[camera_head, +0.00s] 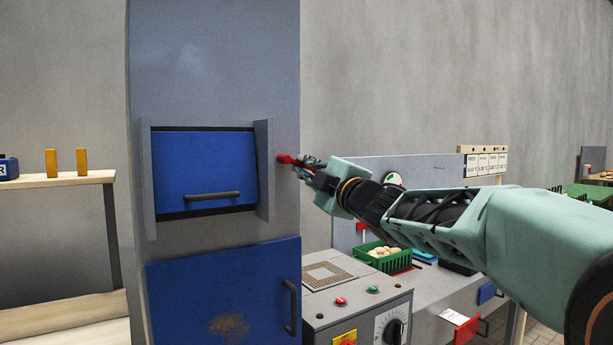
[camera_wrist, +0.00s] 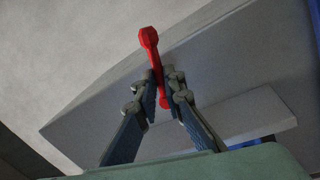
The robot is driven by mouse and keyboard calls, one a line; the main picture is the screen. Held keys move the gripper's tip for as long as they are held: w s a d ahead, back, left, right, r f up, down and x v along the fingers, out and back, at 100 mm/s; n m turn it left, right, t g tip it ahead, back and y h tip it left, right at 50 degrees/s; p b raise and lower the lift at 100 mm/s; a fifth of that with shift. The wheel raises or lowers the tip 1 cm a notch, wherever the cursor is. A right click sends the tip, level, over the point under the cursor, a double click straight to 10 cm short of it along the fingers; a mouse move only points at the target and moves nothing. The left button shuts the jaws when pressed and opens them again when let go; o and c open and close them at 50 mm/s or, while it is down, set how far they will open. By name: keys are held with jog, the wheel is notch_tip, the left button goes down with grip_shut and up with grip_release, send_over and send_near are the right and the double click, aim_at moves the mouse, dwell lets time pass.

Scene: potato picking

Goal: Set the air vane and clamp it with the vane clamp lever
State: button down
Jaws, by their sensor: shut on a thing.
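The red lever (camera_head: 287,159), which looks like the vane clamp lever, is at the right side of the tall grey cabinet. In the wrist view the lever (camera_wrist: 150,42) has a knob at its upper end and runs down between my fingers. My gripper (camera_head: 306,164) is shut on it; the fingers also show in the wrist view (camera_wrist: 165,88). The blue panel (camera_head: 195,160) with a dark bar handle (camera_head: 212,196), seemingly the air vane, sits slightly tilted between two grey side plates. Dark gaps show above and below it. The lever's pivot is hidden.
A lower blue door (camera_head: 225,285) with a dark handle is on the cabinet (camera_head: 215,60). Right of it stand a control box (camera_head: 350,300) with buttons and a knob, and a green crate (camera_head: 383,262) of potatoes. A wooden shelf (camera_head: 60,180) is at left.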

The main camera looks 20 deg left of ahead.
jog(key=shift+r+n, duration=0.25)
jog(key=shift+n, duration=0.65)
jog(key=c, duration=2.3)
grip_release()
jog(key=shift+d, duration=0.1)
jog(key=v, duration=0.7)
jog(key=shift+d, duration=0.15)
